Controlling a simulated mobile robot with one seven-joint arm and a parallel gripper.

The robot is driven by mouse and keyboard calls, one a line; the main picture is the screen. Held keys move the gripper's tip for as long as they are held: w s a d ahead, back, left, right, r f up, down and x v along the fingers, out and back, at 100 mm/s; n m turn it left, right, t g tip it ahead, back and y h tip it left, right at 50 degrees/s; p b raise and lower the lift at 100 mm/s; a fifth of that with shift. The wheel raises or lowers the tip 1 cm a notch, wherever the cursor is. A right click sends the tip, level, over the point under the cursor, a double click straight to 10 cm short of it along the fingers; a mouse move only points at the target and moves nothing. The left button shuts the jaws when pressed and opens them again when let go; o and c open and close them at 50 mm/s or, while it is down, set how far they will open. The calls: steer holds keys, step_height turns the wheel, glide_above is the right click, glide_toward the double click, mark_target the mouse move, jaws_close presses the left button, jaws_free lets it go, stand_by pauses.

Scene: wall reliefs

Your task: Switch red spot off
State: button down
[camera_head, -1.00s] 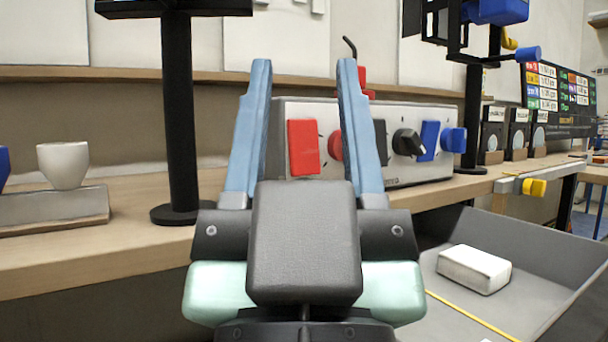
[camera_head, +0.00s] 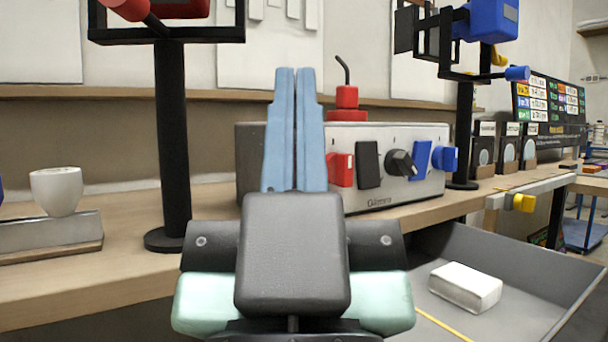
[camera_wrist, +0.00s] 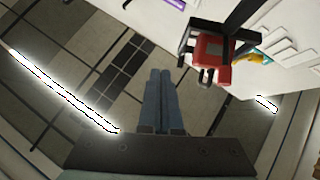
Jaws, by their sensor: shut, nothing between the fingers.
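The grey control box (camera_head: 400,190) stands on the wooden bench behind my gripper. It carries a red knob (camera_head: 340,170), a black rocker (camera_head: 368,164), a black knob (camera_head: 401,163), a blue rocker (camera_head: 421,158) and a blue knob (camera_head: 445,158). The red rocker is hidden behind my fingers. My gripper (camera_head: 295,70) is shut and empty, pointing upward in front of the box's left part; contact cannot be told. Its fingers also show in the wrist view (camera_wrist: 167,72). The red spot (camera_head: 180,8) is cut off at the top left; the wrist view shows a red lamp housing (camera_wrist: 212,48).
A black post (camera_head: 172,140) stands left of the box, another (camera_head: 464,130) right of it, with the blue spot (camera_head: 490,18) above. A white cup (camera_head: 57,190) is at left. A grey tray (camera_head: 540,280) with a white block (camera_head: 466,287) is at lower right.

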steer(key=w+d+r+g+p, duration=0.15)
steer(key=w+r+p, duration=0.25)
steer(key=r+p, duration=0.65)
steer(key=w+d+f+m+g+y+p, duration=0.3)
steer(key=w+f+g+p, duration=0.5)
steer(key=p, duration=0.6)
steer(key=d+f+m+g+y+p, duration=0.25)
steer(key=d+f+m+p, duration=0.2)
steer(key=f+p, duration=0.4)
steer(key=s+d+f+m+g+y+p, duration=0.1)
steer(key=s+m+p, duration=0.3)
steer(key=s+p, duration=0.5)
steer(key=shift+f+y+p, duration=0.2)
steer(key=shift+y+p, duration=0.45)
steer(key=shift+y, duration=0.1)
steer(key=shift+w+m, duration=0.15)
steer(key=shift+m, duration=0.1)
